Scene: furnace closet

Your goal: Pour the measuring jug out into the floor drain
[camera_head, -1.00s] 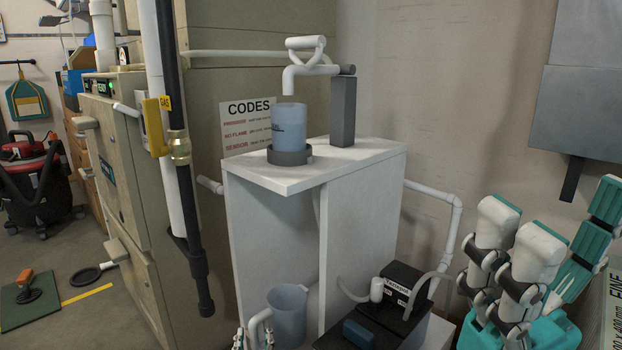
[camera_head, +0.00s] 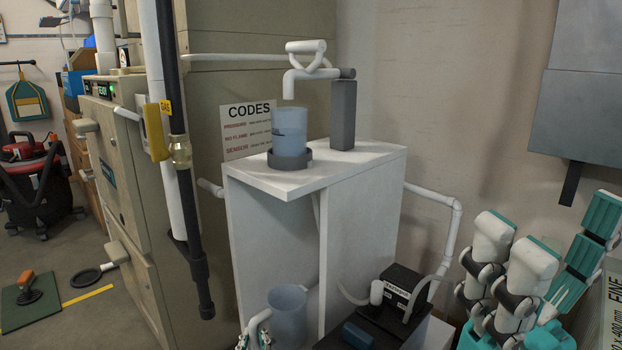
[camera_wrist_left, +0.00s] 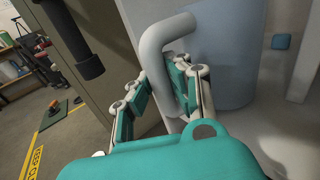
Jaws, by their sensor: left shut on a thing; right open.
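The measuring jug (camera_head: 288,318) is blue-grey with a pale handle, low in the middle of the head view. My left gripper (camera_head: 255,341) shows only partly at the bottom edge, shut on the jug's handle. In the left wrist view the gripper (camera_wrist_left: 163,88) has its teal pads on both sides of the grey handle, with the jug's wall (camera_wrist_left: 222,55) behind. The jug looks upright; its contents are hidden. My right gripper (camera_head: 557,228) is open and empty at the right. A dark round ring (camera_head: 87,277) lies on the floor at left; I cannot tell whether it is the drain.
A blue beaker (camera_head: 290,122) stands in a grey holder under a spout on the white cabinet (camera_head: 365,164). A black pump unit (camera_head: 401,284) is right of the jug. A black pipe (camera_head: 199,275) hangs left of it. Floor is open at the left, beside a green mat (camera_head: 30,312).

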